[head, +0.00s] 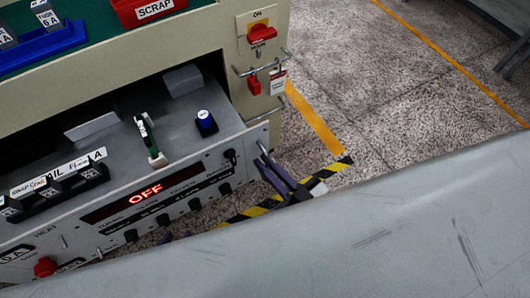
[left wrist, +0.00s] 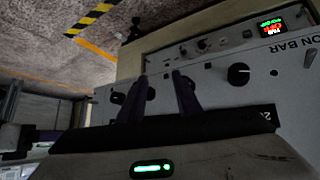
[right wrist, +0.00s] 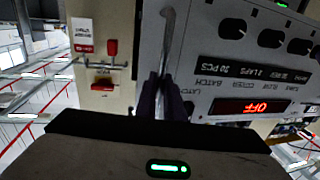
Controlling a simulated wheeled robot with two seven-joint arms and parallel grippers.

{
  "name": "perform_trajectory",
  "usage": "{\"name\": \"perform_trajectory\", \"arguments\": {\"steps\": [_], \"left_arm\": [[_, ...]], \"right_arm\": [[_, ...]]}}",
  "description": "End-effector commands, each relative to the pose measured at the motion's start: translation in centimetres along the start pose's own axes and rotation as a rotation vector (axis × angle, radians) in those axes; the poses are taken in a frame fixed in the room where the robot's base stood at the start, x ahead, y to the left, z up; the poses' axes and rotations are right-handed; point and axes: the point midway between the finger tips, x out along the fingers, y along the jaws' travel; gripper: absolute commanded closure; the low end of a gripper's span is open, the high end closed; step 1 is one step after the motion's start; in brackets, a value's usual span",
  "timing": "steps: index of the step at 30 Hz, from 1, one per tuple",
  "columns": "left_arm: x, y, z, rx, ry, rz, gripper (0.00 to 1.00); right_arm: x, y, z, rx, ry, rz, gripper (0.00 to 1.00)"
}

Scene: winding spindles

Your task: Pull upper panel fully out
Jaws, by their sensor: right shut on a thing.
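The upper panel (head: 205,170) is a grey drawer front with a red OFF display (head: 146,194) and black knobs. It stands out from the beige cabinet, with its tray open behind it. My right gripper (head: 287,182) is at the panel's right end. In the right wrist view (right wrist: 162,95) its fingers are closed around the metal handle (right wrist: 167,45). My left gripper (left wrist: 160,95) has its fingers apart and empty, in front of a grey panel with black knobs. In the head view only bits of its purple fingers show below the upper panel; my grey arm hides the rest.
The tray holds a green board (head: 147,134), a blue-topped part (head: 206,121) and a black labelled rack (head: 60,184). A red switch (head: 261,32) and red padlock (head: 254,85) are on the cabinet.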

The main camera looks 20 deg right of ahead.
Motion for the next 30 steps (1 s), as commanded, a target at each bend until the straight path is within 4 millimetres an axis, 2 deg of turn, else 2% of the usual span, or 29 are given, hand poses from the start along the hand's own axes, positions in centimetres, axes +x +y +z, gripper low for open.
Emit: {"name": "perform_trajectory", "arguments": {"steps": [12, 13, 16, 25, 30], "left_arm": [[-0.1, -0.1, 0.2, -0.001, -0.002, -0.002, 0.69], [-0.1, -0.1, 0.2, -0.001, -0.003, -0.002, 0.69], [-0.2, -0.2, 0.2, 0.001, -0.004, -0.002, 0.69], [-0.2, -0.3, 0.2, 0.004, -0.005, -0.003, 0.69], [-0.2, -0.3, 0.1, 0.004, -0.005, -0.003, 0.69]], "right_arm": [[-0.3, -0.1, 0.0, 0.0, 0.002, 0.0, 1.0], [-0.3, -0.1, 0.0, 0.0, 0.002, 0.0, 0.88], [-0.3, -0.1, 0.0, 0.0, 0.002, 0.0, 0.73], [-0.4, -0.1, 0.0, 0.0, 0.001, 0.0, 0.73], [-2.2, -0.1, 0.1, 0.0, -0.004, 0.0, 0.73]]}}
